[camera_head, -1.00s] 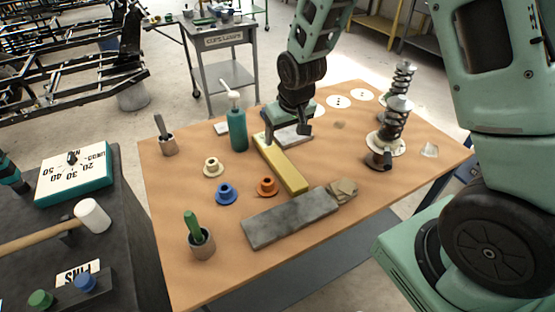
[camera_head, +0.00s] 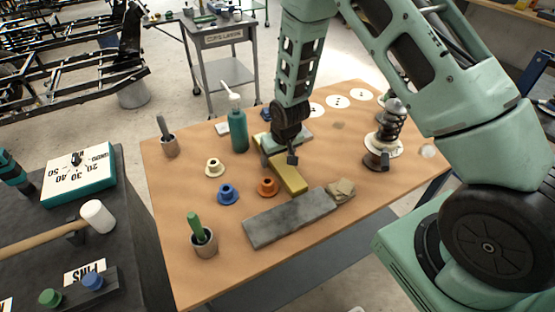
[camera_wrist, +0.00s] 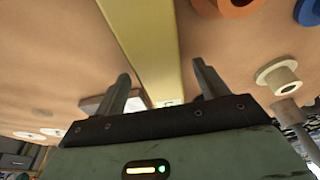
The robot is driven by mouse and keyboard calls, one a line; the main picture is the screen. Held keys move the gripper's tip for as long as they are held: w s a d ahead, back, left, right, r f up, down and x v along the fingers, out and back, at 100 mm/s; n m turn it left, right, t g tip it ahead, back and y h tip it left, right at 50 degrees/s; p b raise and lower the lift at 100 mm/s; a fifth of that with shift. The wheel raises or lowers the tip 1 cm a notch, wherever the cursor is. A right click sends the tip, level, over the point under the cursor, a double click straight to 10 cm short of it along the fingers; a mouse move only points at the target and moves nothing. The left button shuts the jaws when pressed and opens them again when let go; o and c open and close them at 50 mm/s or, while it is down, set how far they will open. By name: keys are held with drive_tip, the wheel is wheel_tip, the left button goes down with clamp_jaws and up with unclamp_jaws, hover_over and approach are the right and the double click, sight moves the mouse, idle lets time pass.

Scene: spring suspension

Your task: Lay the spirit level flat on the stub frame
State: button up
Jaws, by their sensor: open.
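The yellow spirit level (camera_head: 289,180) lies on the wooden table, partly hidden behind my gripper in the head view. My gripper (camera_head: 279,158) is over it, pointing down. In the wrist view the level (camera_wrist: 145,35) runs between the two spread fingers of my gripper (camera_wrist: 163,85), with room on both sides. I cannot tell how high the fingertips are above the table. A long grey bar (camera_head: 288,220), perhaps the stub frame, lies on the table nearer the camera, apart from the level.
Orange (camera_head: 268,187), blue (camera_head: 227,195) and cream (camera_head: 214,168) flanged bushings stand left of the level. A green bottle (camera_head: 238,132) is behind them. A coil spring unit (camera_head: 388,130) stands at the right.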

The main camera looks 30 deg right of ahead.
sight(278, 159)
drive_tip(key=shift+f, duration=0.1)
drive_tip(key=c, duration=1.4)
wheel_tip(278, 159, up, 18)
drive_tip(key=shift+r+b, duration=0.1)
drive_tip(key=shift+b, duration=1.15)
